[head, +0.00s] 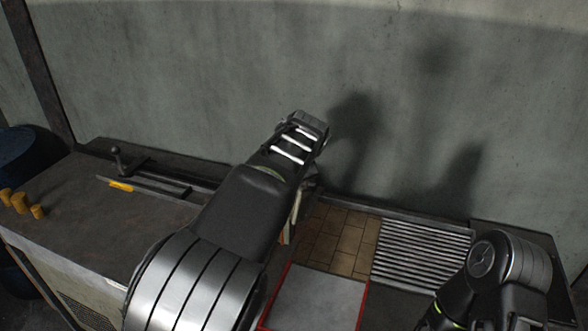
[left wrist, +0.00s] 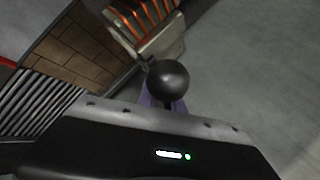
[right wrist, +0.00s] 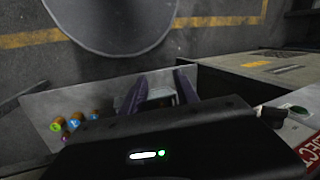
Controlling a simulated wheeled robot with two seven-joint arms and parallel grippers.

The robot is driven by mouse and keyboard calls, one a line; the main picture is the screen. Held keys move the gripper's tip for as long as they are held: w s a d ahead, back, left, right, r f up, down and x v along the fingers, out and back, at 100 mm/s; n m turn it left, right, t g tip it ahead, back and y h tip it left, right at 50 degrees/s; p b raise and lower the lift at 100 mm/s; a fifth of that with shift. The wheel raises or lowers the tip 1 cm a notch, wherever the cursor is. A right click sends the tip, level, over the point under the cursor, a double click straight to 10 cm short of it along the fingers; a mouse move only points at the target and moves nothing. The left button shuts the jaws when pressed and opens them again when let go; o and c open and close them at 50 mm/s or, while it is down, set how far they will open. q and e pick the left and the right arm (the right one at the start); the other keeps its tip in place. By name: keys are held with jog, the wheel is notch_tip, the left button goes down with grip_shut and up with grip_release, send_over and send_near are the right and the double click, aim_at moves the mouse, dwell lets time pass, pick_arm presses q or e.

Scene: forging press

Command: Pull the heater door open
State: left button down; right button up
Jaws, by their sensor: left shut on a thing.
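In the left wrist view, a black ball knob (left wrist: 168,79) stands between my left gripper's (left wrist: 162,101) purple fingers, which are mostly hidden behind the knob and the gripper body. My left gripper is shut on the knob's handle. Just beyond it is a pale metal part (left wrist: 160,46), apparently the heater door's edge. Orange glowing bars (left wrist: 155,14) of the heater show behind it. In the head view my left arm covers the knob, the door and the gripper's fingertips. My right gripper (right wrist: 160,88) is open and empty in the right wrist view.
A brick-tiled surface (head: 340,238) and a ribbed grate (head: 420,257) lie right of my left arm. A red-edged pale plate (head: 318,300) is in front. A dark bench (head: 100,215) carries yellow cylinders (head: 20,202). A concrete wall (head: 200,80) stands close behind.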

pick_arm(q)
jog(key=shift+w+a+r, duration=0.1)
jog(key=shift+a, duration=0.15)
jog(key=c, duration=1.5)
grip_release()
jog(key=shift+d, duration=0.1)
jog(key=b+v, duration=0.2)
jog(key=v, duration=0.5)
jog(key=shift+s+r, duration=0.2)
jog(key=shift+s, duration=0.05)
jog(key=shift+c, duration=0.4)
